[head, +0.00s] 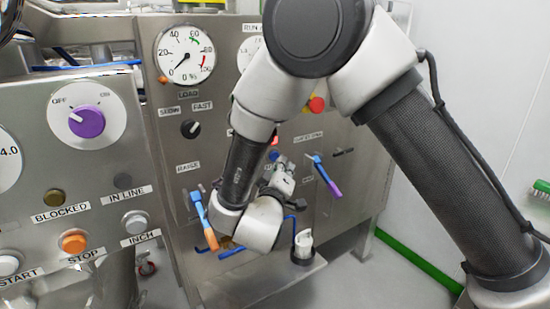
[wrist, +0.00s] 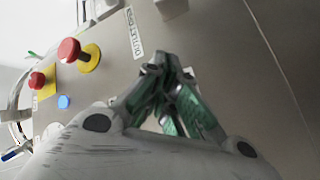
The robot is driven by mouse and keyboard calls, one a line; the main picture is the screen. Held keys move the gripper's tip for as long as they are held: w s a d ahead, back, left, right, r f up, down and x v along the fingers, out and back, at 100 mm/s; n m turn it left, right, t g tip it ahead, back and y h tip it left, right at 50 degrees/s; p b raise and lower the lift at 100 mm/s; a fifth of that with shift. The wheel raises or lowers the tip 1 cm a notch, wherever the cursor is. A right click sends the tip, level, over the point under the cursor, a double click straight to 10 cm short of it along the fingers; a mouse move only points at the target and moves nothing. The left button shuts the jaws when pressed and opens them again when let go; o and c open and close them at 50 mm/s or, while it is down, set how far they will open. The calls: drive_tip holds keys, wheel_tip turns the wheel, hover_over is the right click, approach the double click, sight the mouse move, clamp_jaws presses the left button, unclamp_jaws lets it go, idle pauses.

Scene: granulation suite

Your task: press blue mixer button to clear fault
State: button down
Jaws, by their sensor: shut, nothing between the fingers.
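The blue button (wrist: 64,102) shows in the wrist view as a small round blue cap on the grey metal panel. It lies left of my gripper, below a red button on a yellow plate. In the head view a small blue spot (head: 273,155), seemingly the same button, shows just above my gripper, partly crowded by my arm. My gripper (wrist: 167,62) is shut and empty, its fingertips together in front of the panel and apart from the blue button. In the head view my gripper (head: 283,174) is small and partly hidden by my wrist.
Two red mushroom buttons, one here (wrist: 69,50) and another (wrist: 37,80), stick out near the blue button. A blue-orange handle (head: 205,220) and a blue-purple handle (head: 326,175) flank my wrist. A white-topped knob (head: 303,243) stands on a ledge below. The left panel carries a purple dial (head: 87,121).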

drive_tip(key=shift+w+a, duration=0.1)
drive_tip(key=shift+w, duration=0.05)
drive_tip(key=shift+w+a, duration=0.15)
drive_tip(key=shift+w, duration=0.1)
drive_tip(key=shift+w+a, duration=0.25)
drive_tip(key=shift+w, duration=0.05)
idle(0.9)
drive_tip(key=shift+s, duration=0.1)
drive_tip(key=shift+s+d, duration=0.5)
drive_tip(key=shift+s, duration=0.1)
drive_tip(key=shift+s+d, duration=0.7)
drive_tip(key=shift+s, duration=0.35)
drive_tip(key=shift+s+d, duration=0.7)
drive_tip(key=shift+s, duration=0.3)
